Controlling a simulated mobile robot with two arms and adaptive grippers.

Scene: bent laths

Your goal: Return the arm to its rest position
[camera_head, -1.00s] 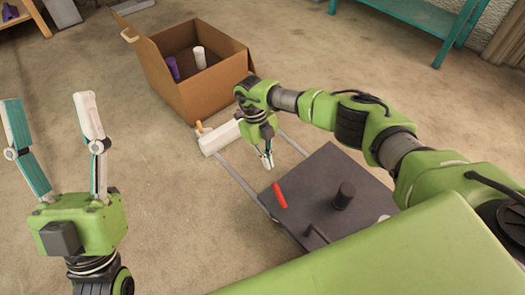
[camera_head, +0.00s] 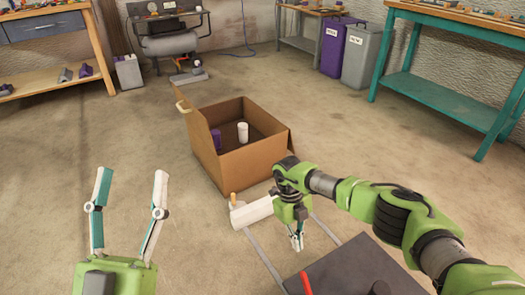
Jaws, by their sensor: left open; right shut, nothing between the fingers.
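My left gripper (camera_head: 128,190) is at the lower left, fingers up and spread wide, open and empty above the floor. My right arm (camera_head: 385,213) reaches in from the lower right. My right gripper (camera_head: 297,240) points down, its fingers together with nothing between them, near the far edge of a dark grey platform (camera_head: 340,268). A red item (camera_head: 306,284) lies on the platform, cut off by the lower edge of the view.
An open cardboard box (camera_head: 247,165) on the floor holds a purple cylinder (camera_head: 216,138) and a white cylinder (camera_head: 243,132). A teal table (camera_head: 445,100) stands right, a wooden shelf (camera_head: 55,85) left. Bins (camera_head: 360,55) stand at the back.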

